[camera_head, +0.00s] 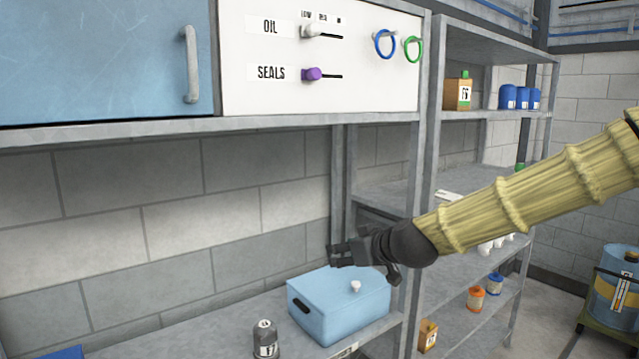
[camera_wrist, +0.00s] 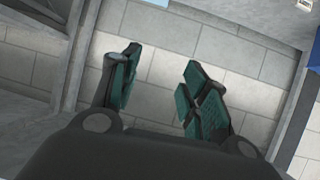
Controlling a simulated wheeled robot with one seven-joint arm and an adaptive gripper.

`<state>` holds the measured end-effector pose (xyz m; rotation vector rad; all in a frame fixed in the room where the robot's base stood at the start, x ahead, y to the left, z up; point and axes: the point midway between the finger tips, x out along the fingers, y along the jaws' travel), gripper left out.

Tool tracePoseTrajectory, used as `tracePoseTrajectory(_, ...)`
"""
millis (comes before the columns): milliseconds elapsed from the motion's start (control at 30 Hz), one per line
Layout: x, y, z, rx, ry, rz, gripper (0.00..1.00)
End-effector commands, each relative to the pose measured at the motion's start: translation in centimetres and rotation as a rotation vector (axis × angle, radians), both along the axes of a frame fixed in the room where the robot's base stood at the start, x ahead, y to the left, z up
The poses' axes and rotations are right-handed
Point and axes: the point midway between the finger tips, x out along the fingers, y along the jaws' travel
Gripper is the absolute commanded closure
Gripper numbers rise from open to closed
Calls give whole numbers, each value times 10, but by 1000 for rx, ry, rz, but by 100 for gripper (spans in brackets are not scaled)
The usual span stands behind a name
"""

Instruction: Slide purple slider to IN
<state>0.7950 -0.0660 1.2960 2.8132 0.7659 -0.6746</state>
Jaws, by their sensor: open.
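The purple slider (camera_head: 312,74) is a round knob at the left end of a short black slot on the white panel (camera_head: 262,98), beside the label SEALS. A white slider (camera_head: 312,31) sits above it in the OIL row, under small labels that are hard to read. I cannot make out the word IN. My gripper (camera_head: 335,254) is open and empty, below the panel and just above the blue box. In the wrist view its two fingers (camera_wrist: 158,90) are apart with only the block wall behind them. The purple slider does not show in the wrist view.
A blue box (camera_head: 330,312) with a white knob and a dark canister (camera_head: 265,340) stand on the lower shelf. The blue cabinet door (camera_head: 105,60) is left of the panel. Blue (camera_head: 384,44) and green (camera_head: 413,49) rings hang at the panel's right. A shelf edge (camera_head: 200,126) runs below the panel.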

Motion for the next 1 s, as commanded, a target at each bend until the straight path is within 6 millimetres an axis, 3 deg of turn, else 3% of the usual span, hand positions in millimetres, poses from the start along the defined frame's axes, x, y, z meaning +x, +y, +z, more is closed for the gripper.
tracePoseTrajectory(33, 3, 1, 49, 11, -63, 17, 55)
tracePoseTrajectory(200, -7, 4, 191, 22, -257, 81, 55)
tracePoseTrajectory(300, -22, 3, 264, 25, -361, 114, 55)
tracePoseTrajectory(433, -44, 1, 335, 26, -467, 145, 55)
tracePoseTrajectory(500, -53, -1, 360, 26, -505, 156, 55)
tracePoseTrajectory(633, -63, -2, 385, 24, -544, 168, 55)
tracePoseTrajectory(1000, -46, 10, 390, 23, -549, 169, 55)
